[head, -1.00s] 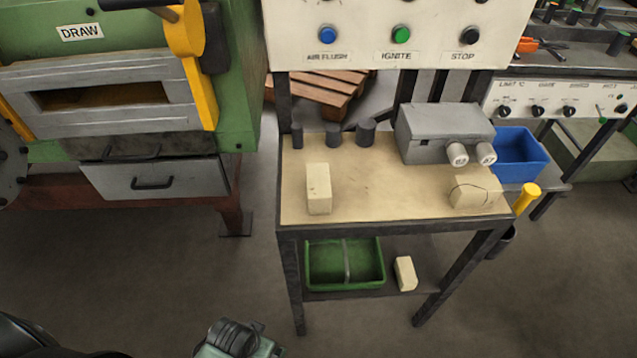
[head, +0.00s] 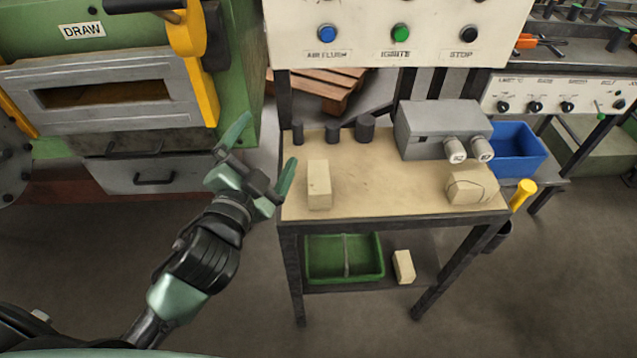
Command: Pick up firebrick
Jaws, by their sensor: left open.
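A cream firebrick (head: 319,185) stands upright near the left end of the tan tabletop (head: 390,192). A second cream block (head: 472,187), with a dark line across its face, sits near the right end of the tabletop. A third, smaller cream block (head: 404,266) is on the lower shelf. My left gripper (head: 266,145) is open and empty, to the left of the upright firebrick. Its fingers are spread, with one finger near the table's left edge and apart from the brick. My right gripper is not in view.
Short dark cylinders (head: 333,133) and a grey box (head: 443,130) with two white knobs stand along the table's back. A green tray (head: 345,258) is on the lower shelf. A blue bin (head: 517,150) is at the right. The green furnace (head: 110,90) stands left. The tabletop's middle is clear.

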